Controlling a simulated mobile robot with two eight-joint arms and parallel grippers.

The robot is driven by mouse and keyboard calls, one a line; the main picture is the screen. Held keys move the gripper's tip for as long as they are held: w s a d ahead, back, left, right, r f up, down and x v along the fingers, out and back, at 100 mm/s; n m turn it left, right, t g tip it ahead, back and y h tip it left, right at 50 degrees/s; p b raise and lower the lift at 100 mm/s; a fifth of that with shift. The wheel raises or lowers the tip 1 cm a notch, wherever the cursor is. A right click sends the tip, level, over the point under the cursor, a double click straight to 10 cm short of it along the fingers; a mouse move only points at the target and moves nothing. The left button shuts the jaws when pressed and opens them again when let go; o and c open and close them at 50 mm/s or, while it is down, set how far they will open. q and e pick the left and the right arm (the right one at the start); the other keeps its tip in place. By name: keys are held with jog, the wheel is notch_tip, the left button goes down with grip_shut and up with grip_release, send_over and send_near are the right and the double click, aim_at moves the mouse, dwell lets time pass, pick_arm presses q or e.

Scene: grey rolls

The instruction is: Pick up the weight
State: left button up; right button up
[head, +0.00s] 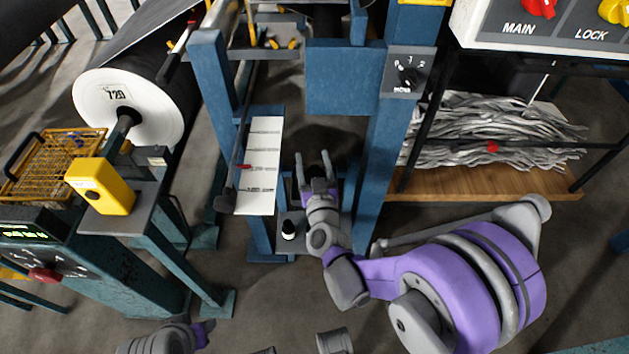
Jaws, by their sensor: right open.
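My right gripper (314,160) is open over the lower part of the blue frame, its two grey fingers pointing away and apart. Nothing shows clearly between them. A small dark cylinder with a pale band (289,230), possibly the weight, stands on a grey ledge to the lower left of the right gripper, beside my wrist. It is too small to identify surely. Part of my left arm (160,338) shows at the bottom edge with a purple piece at its end; its fingers cannot be made out.
The blue frame (375,165) has uprights on both sides of my right gripper. A white scale strip (263,165) stands to the left. A large roll (125,100), a yellow box (100,187) and wire basket (55,160) are further left. A wooden shelf (470,184) holds grey strips at right.

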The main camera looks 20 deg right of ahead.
grip_shut()
dwell(1.4)
